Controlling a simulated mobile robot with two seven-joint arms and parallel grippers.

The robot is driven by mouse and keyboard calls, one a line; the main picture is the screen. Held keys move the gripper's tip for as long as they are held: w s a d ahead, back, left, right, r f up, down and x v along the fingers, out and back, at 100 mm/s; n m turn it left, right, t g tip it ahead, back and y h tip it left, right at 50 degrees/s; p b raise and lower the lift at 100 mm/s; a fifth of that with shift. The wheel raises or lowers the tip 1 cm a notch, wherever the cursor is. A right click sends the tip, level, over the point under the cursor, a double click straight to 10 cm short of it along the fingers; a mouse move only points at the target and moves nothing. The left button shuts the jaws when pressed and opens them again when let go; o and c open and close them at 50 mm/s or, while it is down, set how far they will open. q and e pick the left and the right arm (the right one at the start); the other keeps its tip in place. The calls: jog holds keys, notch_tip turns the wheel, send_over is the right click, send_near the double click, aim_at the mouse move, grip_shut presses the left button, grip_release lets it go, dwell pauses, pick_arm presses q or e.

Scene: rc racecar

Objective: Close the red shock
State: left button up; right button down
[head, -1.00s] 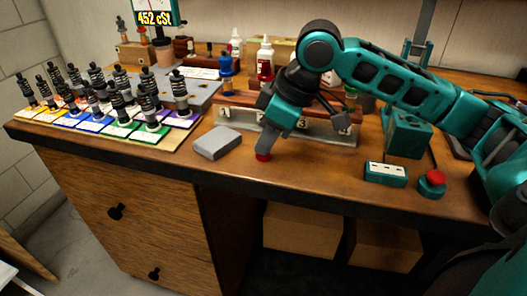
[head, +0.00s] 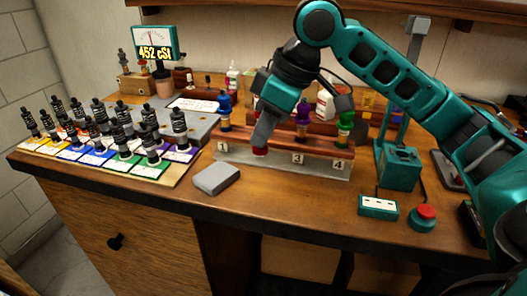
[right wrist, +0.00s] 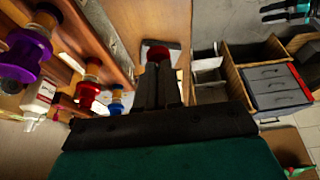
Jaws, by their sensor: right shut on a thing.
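My right gripper (head: 260,139) is shut on a small red cap (head: 260,151), held at its fingertips in front of the wooden rack, near position 2. The cap also shows at the fingertips in the right wrist view (right wrist: 157,54). The red shock (right wrist: 88,94) stands in the rack in that view, between a purple shock (right wrist: 25,52) and a blue one (right wrist: 117,100). The gripper is beside it, apart from it. In the head view my gripper mostly hides the red shock. My left gripper is not in view.
The rack (head: 322,168) also holds a green shock (head: 344,128). A grey block (head: 216,179) lies in front. Several black shocks stand on coloured cards at left. A teal stand (head: 398,165), a small teal box (head: 378,207) and a red button (head: 426,212) are at right.

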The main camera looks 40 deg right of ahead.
notch_tip(320, 180, up, 8)
jog(key=shift+r+p, duration=0.2)
jog(key=shift+p, duration=0.85)
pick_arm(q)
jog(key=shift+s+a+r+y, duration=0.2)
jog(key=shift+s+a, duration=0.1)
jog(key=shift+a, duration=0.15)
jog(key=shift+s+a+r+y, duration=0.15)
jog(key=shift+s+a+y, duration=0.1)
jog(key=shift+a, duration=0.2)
pick_arm(e)
jog(key=shift+r, duration=0.75)
